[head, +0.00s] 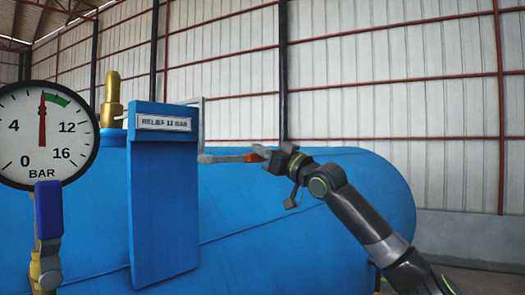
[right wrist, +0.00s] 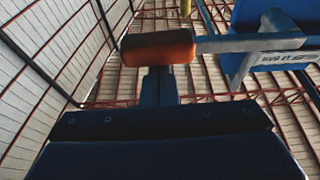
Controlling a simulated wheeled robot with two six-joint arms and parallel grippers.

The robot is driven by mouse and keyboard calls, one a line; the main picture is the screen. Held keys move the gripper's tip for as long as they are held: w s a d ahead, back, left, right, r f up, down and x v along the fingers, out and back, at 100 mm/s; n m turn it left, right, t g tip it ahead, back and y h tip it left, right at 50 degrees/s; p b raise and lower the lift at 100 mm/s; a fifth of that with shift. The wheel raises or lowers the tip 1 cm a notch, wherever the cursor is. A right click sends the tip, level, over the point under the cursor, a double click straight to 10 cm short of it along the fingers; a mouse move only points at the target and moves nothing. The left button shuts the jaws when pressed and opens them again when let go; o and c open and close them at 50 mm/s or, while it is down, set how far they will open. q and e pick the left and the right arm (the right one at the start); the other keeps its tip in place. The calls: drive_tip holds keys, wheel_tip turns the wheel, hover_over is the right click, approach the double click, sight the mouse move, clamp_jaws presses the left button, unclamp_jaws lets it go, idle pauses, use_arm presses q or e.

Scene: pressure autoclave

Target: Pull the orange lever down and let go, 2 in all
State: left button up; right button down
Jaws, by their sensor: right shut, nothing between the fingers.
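The orange lever (head: 232,158) sticks out to the right from behind the blue panel marked RELIEF 12 BAR (head: 165,200), roughly level, on a grey bar. My right gripper (head: 264,154) is shut and empty at the lever's free end. In the right wrist view the orange grip (right wrist: 158,46) crosses just in front of the tip of my shut right fingers (right wrist: 158,84). It overlaps them in the picture, and I cannot tell whether they touch. My left gripper is out of view.
A round pressure gauge (head: 42,150) at the left has its needle near 8 bar. Below it is a valve with a blue handle (head: 48,208). A brass fitting (head: 112,100) stands behind the panel. The big blue tank (head: 340,190) fills the background.

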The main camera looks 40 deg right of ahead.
wheel_tip(320, 180, down, 10)
drive_tip(key=a+m+g+h+b, duration=0.1)
drive_tip(key=m+h+b, duration=0.3)
drive_tip(key=m+b, duration=0.5)
drive_tip(key=a+b, duration=0.1)
drive_tip(key=b, duration=0.5)
drive_tip(key=shift+m, duration=0.4)
drive_tip(key=shift+s, duration=0.15)
